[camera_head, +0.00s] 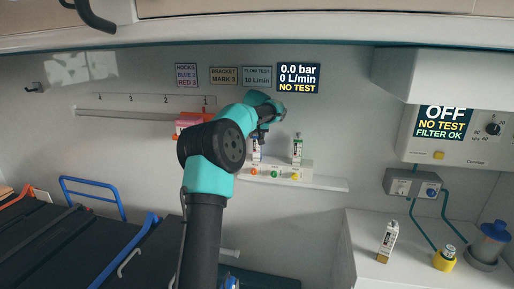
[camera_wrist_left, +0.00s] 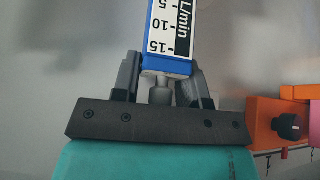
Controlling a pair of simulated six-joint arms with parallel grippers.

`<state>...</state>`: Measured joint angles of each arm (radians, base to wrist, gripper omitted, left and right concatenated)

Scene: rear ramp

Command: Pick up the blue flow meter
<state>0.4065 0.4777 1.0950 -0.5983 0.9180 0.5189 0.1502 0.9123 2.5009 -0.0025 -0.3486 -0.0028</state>
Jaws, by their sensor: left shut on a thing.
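The blue flow meter (camera_wrist_left: 167,62) has a white scale marked L/min, a blue lower block and a grey stem. In the left wrist view my left gripper (camera_wrist_left: 163,88) is shut around its lower end, a finger on each side. In the head view the left gripper (camera_head: 268,122) is in front of the back wall, above the shelf. A narrow white meter (camera_head: 256,150) shows just below it, partly hidden by my arm; whether this is the held one, I cannot tell. My right gripper is not in view.
An orange-pink unit (camera_head: 190,121) is left of my arm. Another meter (camera_head: 388,240) stands on the right counter (camera_head: 350,262). The wall display (camera_head: 298,78) reads 0 L/min.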

